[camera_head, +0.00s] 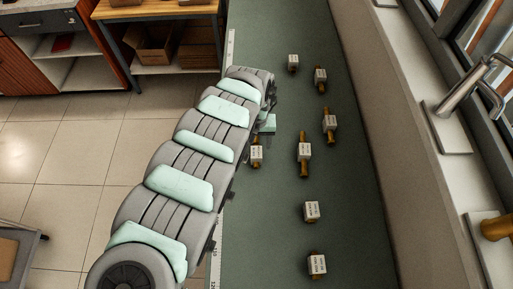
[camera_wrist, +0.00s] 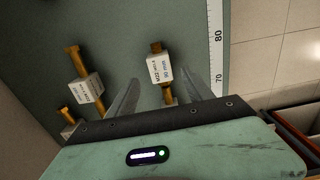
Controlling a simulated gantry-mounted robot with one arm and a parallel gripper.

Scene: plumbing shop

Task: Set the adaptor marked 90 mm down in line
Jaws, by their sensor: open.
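An adaptor (camera_wrist: 160,70) with a brass stem and a white tag lies on the green bench top (camera_wrist: 120,30). Its tag is small and sideways; it appears to read 90 mm. In the head view this adaptor (camera_head: 257,153) is the leftmost one, just below my gripper (camera_head: 267,125). In the wrist view my gripper (camera_wrist: 175,72) is open, with one finger on each side of the adaptor's line. I see no finger touching it. The lower end of the adaptor is partly hidden behind the gripper body.
Other tagged adaptors lie nearby: one in the middle (camera_head: 304,152), one to its right (camera_head: 329,123), two farther up (camera_head: 320,76) (camera_head: 293,63), and two lower (camera_head: 312,211) (camera_head: 317,264). A ruler strip (camera_wrist: 216,50) runs along the bench edge. A wall and window ledge bound the right.

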